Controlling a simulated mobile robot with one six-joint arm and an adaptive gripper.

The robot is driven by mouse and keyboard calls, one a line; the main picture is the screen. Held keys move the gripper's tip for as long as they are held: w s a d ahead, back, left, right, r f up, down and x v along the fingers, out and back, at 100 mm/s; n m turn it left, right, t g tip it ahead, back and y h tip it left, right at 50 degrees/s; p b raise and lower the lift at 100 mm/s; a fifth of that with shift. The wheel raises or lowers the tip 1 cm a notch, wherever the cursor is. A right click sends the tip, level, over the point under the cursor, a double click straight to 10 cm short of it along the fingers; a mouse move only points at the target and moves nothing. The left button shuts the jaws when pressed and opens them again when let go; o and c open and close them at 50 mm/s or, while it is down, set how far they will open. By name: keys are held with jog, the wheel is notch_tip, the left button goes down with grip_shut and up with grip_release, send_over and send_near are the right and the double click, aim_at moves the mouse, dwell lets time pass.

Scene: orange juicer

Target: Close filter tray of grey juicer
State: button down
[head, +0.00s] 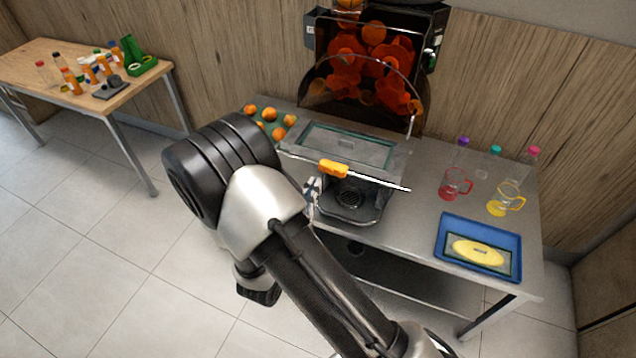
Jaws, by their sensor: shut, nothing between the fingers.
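The grey juicer (410,160) stands on a metal table against the wood wall. Its filter tray (300,137) sticks out at the front, a flat tray with a dark green-edged mesh panel. My gripper (312,188) is mostly hidden behind the arm. A small pale and dark part of it shows just below and left of the orange handle, shut and empty. I cannot tell whether it touches the tray.
Oranges (269,114) lie left of the juicer. To its right are a red jug (455,184), a yellow jug (506,199), capped bottles and a blue tray (451,229). A wooden table (50,57) with bottles stands far left. Tiled floor between is clear.

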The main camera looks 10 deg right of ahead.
aim_at(337, 144)
jog(key=shift+x, duration=1.65)
jog(key=b+x, duration=0.1)
jog(key=x, duration=0.6)
jog(key=b+x, duration=0.1)
jog(key=x, duration=0.5)
jog(key=shift+w+d+f, duration=0.25)
jog(key=shift+w, duration=0.05)
jog(key=shift+w+d+r, duration=0.1)
jog(key=shift+w+r, duration=0.05)
jog(key=shift+r, duration=0.15)
